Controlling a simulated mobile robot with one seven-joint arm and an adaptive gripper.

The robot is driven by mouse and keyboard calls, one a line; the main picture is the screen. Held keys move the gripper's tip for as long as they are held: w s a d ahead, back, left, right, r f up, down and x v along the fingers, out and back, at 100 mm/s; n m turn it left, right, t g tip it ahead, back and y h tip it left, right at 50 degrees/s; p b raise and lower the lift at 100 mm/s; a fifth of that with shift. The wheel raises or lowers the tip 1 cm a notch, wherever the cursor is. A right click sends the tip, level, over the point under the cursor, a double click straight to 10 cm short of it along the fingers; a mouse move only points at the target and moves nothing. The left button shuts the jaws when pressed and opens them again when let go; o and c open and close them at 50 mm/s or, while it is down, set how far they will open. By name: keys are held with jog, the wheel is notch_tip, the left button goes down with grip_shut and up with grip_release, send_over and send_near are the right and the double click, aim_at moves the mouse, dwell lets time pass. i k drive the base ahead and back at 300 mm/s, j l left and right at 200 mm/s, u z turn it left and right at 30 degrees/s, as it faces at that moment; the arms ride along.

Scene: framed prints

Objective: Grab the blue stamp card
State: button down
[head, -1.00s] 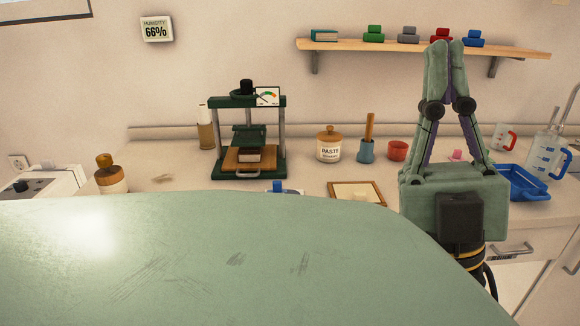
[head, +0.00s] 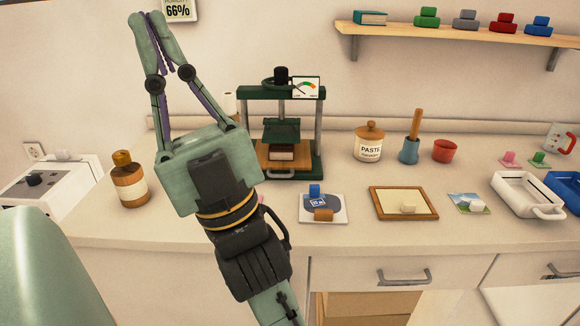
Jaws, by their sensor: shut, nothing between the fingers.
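A card with a dark blue-grey print (head: 335,201) lies on the counter, right of my arm. A blue block (head: 315,190) stands at its back edge and a brown block (head: 324,215) at its front edge. I cannot tell whether the blocks are fixed to it. My gripper (head: 147,17) is raised at the upper left, fingers pointing up and tips together, empty. It is well apart from the card. My wrist hides part of the counter left of the card.
A green press (head: 318,135) stands behind the card. A framed board (head: 432,204), a small landscape card (head: 456,201) and a white tray (head: 505,186) lie to the right. A brown bottle (head: 130,182) stands left. A shelf (head: 400,29) holds colored stamps.

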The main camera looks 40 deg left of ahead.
aim_at(314, 198)
jog(key=u, duration=1)
jog(key=k+j+z, duration=0.1)
jog(key=j+z, duration=0.25)
jog(key=k+j+z, duration=0.3)
jog(key=j, duration=0.25)
jog(key=k+j+z, duration=0.15)
jog(key=j+z, duration=0.2)
jog(key=k+j+z, duration=0.35)
jog(key=i+j, duration=0.05)
jog(key=i, duration=0.05)
